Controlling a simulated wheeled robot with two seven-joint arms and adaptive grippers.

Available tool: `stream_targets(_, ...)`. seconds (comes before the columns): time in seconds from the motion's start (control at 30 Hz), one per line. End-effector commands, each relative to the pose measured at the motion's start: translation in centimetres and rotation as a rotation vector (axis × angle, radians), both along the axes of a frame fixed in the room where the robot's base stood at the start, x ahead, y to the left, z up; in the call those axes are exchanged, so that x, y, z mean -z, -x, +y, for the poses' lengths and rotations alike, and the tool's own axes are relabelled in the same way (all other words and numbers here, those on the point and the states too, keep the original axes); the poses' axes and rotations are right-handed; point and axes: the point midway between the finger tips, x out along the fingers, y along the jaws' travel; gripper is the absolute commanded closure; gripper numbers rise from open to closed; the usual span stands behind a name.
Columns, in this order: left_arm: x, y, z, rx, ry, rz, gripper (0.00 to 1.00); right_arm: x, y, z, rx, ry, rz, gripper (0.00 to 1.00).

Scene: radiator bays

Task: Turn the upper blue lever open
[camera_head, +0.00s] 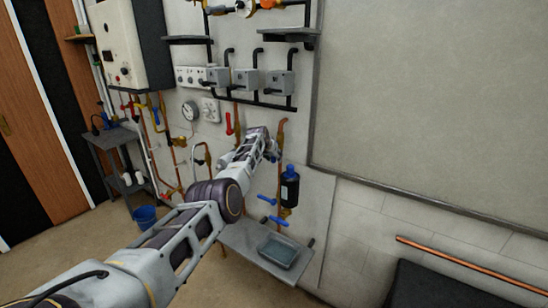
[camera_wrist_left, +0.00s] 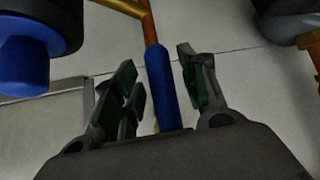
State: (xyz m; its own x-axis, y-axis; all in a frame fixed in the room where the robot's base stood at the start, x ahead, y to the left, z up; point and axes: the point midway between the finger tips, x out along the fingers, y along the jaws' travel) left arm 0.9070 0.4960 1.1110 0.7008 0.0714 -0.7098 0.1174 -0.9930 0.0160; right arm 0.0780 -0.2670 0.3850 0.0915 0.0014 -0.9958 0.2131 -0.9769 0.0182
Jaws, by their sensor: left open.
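My left gripper (camera_head: 273,150) reaches to the wall beside a vertical copper pipe (camera_head: 283,128). In the wrist view the left gripper (camera_wrist_left: 160,85) is open, with green-padded fingers on both sides of a blue lever (camera_wrist_left: 162,85). The lever lies between the fingers with a visible gap on the right side; its near end is hidden by the gripper body. In the head view two blue levers show below the gripper, a higher one (camera_head: 267,198) and a lower one (camera_head: 279,220). I cannot tell whether the lever between my fingers is a further one hidden behind the gripper.
A dark canister with a blue cap (camera_head: 290,188) hangs just below the gripper. A grey shelf (camera_head: 240,243) with a bluish tray (camera_head: 279,252) stands beneath. A red lever (camera_head: 229,124) and a gauge (camera_head: 189,111) are to the left. The wall board at right is clear.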

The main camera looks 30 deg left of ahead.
Motion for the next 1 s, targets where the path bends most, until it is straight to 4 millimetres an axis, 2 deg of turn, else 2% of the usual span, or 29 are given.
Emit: stream_targets(1.0,-1.5,1.2,0.0,-0.001,-0.003,-0.002,0.57,0.0,0.0,0.2,0.000,-0.003,0.001,0.57)
